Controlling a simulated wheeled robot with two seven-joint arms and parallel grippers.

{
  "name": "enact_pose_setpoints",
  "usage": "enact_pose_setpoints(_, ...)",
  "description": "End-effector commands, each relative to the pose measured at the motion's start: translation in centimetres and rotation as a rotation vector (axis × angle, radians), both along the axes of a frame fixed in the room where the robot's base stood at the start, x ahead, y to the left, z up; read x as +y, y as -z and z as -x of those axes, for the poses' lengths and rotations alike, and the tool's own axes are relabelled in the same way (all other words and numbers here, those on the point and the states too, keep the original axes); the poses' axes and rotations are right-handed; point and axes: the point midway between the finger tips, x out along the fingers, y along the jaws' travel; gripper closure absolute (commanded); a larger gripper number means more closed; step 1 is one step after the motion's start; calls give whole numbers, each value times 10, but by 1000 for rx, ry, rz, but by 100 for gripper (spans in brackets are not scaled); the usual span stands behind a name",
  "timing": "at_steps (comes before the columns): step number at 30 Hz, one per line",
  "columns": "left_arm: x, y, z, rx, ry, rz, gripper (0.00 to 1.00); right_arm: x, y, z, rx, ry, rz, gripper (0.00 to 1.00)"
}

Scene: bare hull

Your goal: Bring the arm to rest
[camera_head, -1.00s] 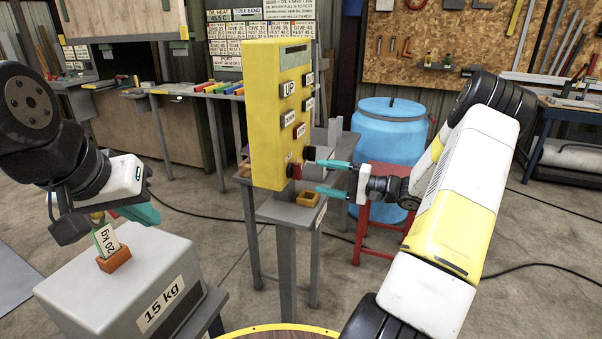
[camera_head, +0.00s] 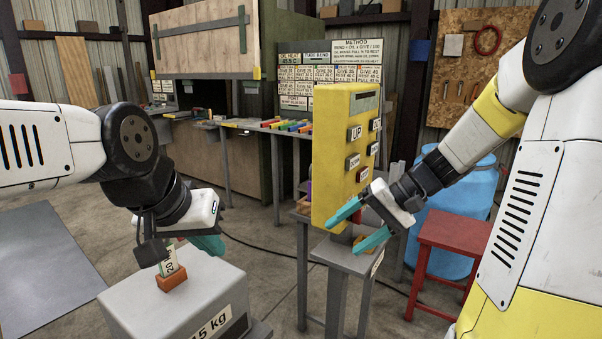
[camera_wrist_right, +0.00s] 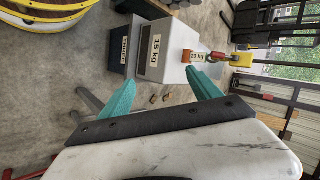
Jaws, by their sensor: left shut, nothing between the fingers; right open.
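My right gripper (camera_head: 345,234) is open, with teal fingers spread and nothing between them. In the head view it overlaps the lower edge of the yellow control box (camera_head: 340,150); I cannot tell whether it touches. In the right wrist view its open fingers (camera_wrist_right: 161,75) frame the grey 15 kg block. My left gripper (camera_head: 207,243) is shut and empty, just above the 15 kg block (camera_head: 140,305). It is close beside the 20 kg tag (camera_head: 171,261), which stands in an orange base (camera_head: 172,283) on the block. The left gripper's fingers are partly hidden.
A grey stand (camera_head: 345,262) is below the control box. A red stool (camera_head: 450,240) and a blue barrel (camera_head: 452,215) are to the right. A bench with coloured bars (camera_head: 285,124) runs behind. Bare floor lies at left around a grey mat (camera_head: 45,265).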

Motion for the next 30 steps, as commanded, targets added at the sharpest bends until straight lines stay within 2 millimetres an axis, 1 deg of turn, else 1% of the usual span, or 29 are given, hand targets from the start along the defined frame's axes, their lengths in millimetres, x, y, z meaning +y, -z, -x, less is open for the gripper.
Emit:
enact_pose_setpoints(1, 0, 0, 0, 0, 0, 0, 100, 5, -10, 18, -24, -21, 81, 27)
enact_pose_setpoints(6, 0, 0, 0, 0, 0, 0, 100, 2, -28, 68, -111, -33, 323, 27)
enact_pose_setpoints(9, 0, 0, 0, 0, 0, 0, 100, -5, -39, 92, -194, -16, 438, 27)
enact_pose_setpoints(12, 0, 0, 0, 0, 0, 0, 100, -13, -49, 110, -285, 10, 523, 27)
enact_pose_setpoints(15, 0, 0, 0, 0, 0, 0, 100, -21, -57, 122, -365, 37, 576, 27)
enact_pose_setpoints(18, 0, 0, 0, 0, 0, 0, 100, -26, -62, 129, -420, 58, 603, 27)
enact_pose_setpoints(22, 0, 0, 0, 0, 0, 0, 100, -29, -64, 132, -451, 71, 618, 27)
enact_pose_setpoints(30, 0, 0, 0, 0, 0, 0, 100, -29, -64, 132, -451, 71, 618, 27)
